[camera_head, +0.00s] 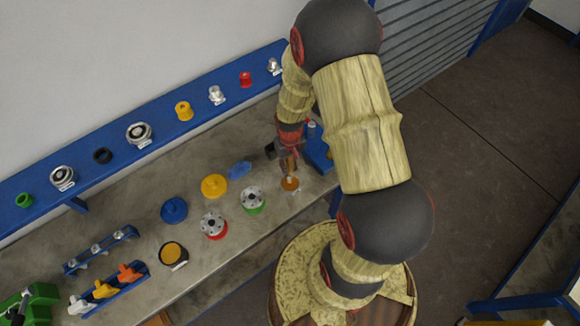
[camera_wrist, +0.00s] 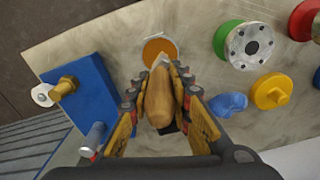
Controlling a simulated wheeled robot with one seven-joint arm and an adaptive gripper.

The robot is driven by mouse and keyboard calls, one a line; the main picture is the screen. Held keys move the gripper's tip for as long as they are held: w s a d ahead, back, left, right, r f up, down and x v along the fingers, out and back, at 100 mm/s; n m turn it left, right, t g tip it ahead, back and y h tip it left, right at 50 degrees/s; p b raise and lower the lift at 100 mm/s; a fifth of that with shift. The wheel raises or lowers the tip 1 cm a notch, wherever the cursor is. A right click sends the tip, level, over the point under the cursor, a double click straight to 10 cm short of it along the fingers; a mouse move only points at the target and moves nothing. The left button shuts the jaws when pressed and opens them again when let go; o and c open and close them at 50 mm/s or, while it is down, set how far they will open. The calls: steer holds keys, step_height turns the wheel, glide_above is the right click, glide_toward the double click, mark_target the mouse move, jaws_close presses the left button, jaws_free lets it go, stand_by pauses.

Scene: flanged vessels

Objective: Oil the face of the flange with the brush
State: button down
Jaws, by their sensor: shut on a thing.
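My gripper (camera_wrist: 160,108) is shut on the wooden handle of the brush (camera_wrist: 159,98). The brush points at a small round pot with orange contents (camera_wrist: 160,47); its tip overlaps the pot's near rim, and I cannot tell whether it touches the contents. In the head view my gripper (camera_head: 288,160) is just above the pot (camera_head: 290,184). A grey bolted flange face (camera_wrist: 249,45) on a green-based vessel is right of the pot; it also shows in the head view (camera_head: 252,194). A second flange with a red base (camera_head: 213,224) stands further left.
A blue stand with a brass fitting (camera_wrist: 80,100) is close on my gripper's left in the wrist view. A yellow cap (camera_head: 214,186) and blue pieces (camera_head: 239,170) lie near the flanges. A blue shelf (camera_head: 165,130) with fittings runs along the wall.

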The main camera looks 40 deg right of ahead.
mark_target(290, 158)
steer(key=shift+r+p, duration=1.3)
steer(key=shift+r, duration=0.9)
